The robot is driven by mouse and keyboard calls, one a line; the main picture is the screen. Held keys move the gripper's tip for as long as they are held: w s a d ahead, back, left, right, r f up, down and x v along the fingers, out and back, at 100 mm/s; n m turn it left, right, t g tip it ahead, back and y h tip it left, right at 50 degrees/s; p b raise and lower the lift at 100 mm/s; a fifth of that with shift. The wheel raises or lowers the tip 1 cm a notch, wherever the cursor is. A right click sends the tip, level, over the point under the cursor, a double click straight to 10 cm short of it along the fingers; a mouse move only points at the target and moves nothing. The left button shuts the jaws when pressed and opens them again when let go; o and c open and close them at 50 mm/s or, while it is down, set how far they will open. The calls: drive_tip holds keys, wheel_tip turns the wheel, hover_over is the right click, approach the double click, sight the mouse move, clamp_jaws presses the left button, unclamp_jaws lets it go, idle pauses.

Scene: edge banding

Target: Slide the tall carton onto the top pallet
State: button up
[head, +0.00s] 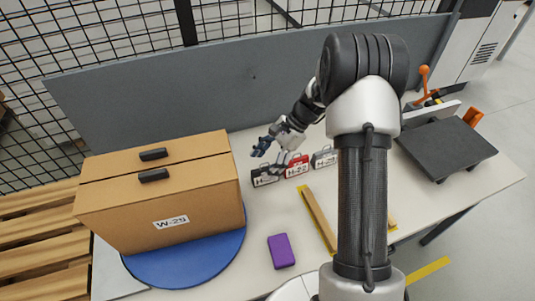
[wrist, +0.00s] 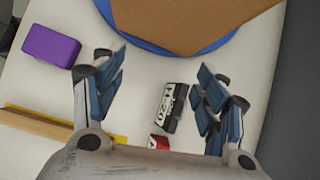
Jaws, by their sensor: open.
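The brown carton (head: 125,205) labelled W-29, with two black handles on its top, stands on a round blue disc (head: 185,276) at the left of the table. A wooden pallet (head: 38,232) is at the left edge in the head view, beside the table. My gripper (head: 262,150) is open and empty to the right of the carton, apart from it, above the labelled blocks. In the wrist view the fingers of my gripper (wrist: 161,68) are spread, with part of the carton (wrist: 200,18) and disc (wrist: 140,38) beyond them.
A black block (head: 265,176), a red block (head: 297,167) and a grey block (head: 325,157) stand in a row. A purple block (head: 281,251) and a wooden strip (head: 318,220) lie in front. A grey panel (head: 260,80) backs the table. A dark plate (head: 445,146) is at right.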

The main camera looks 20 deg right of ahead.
drive_tip(key=a+f+m+b, duration=0.1)
drive_tip(key=a+f+b, duration=0.4)
drive_tip(key=f, duration=0.5)
drive_tip(key=shift+w+a+y, duration=0.15)
drive_tip(key=shift+a+y, duration=0.15)
drive_tip(key=shift+a, duration=0.75)
drive_tip(key=shift+a+r, duration=0.1)
drive_tip(key=shift+a, duration=7.7)
